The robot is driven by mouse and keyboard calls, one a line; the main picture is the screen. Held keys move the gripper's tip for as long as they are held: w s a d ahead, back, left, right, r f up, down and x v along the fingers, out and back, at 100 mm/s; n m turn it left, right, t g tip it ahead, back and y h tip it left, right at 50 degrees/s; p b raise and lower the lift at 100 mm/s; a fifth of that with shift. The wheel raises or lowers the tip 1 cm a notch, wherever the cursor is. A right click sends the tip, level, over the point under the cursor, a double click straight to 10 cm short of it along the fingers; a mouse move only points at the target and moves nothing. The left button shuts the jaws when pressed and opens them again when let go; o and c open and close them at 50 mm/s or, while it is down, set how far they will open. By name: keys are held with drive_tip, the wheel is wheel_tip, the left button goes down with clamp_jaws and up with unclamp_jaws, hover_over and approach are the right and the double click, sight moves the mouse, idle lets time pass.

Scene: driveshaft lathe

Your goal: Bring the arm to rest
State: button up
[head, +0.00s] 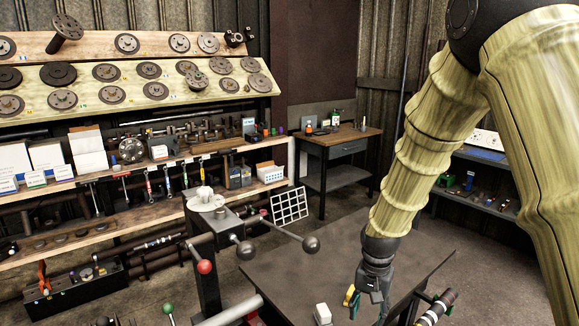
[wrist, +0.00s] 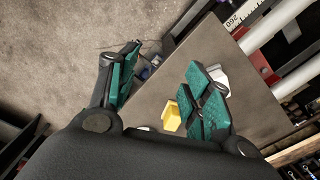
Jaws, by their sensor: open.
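My arm, in a pale yellow ribbed cover, comes down from the top right of the head view. My gripper (head: 367,300) is at its lower end, over or beside the dark grey table (head: 310,268). In the wrist view my gripper (wrist: 163,62) has its two teal-padded fingers spread wide, with nothing between them. A small yellow piece (wrist: 171,117) lies beside the right finger in the wrist view. A white block (head: 322,313) sits on the table left of the gripper in the head view. I cannot tell how high the gripper is above the table.
A lathe part with ball-ended levers (head: 245,250) stands left of the table. Shelves with discs (head: 150,88) line the left wall. A side table (head: 338,140) stands at the back and a grey shelf (head: 470,202) at the right. The table's back part is clear.

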drive_tip(key=s+d+f+n, duration=0.1)
drive_tip(key=s+f, duration=0.4)
drive_tip(key=f, duration=0.4)
drive_tip(key=s+d+f+n, duration=0.1)
drive_tip(key=s+f, duration=0.5)
drive_tip(key=f, duration=0.3)
drive_tip(key=s+f+n, duration=0.1)
drive_tip(key=s+f, duration=0.3)
drive_tip(key=s, duration=0.4)
drive_tip(key=s+f+n, duration=0.1)
drive_tip(key=s+f, duration=0.4)
drive_tip(key=s, duration=0.3)
drive_tip(key=s+d+f+n, duration=0.1)
drive_tip(key=s+f, duration=0.3)
drive_tip(key=s, duration=0.4)
drive_tip(key=shift+s+f, duration=0.15)
drive_tip(key=shift+s, duration=0.15)
drive_tip(key=shift+o, duration=0.5)
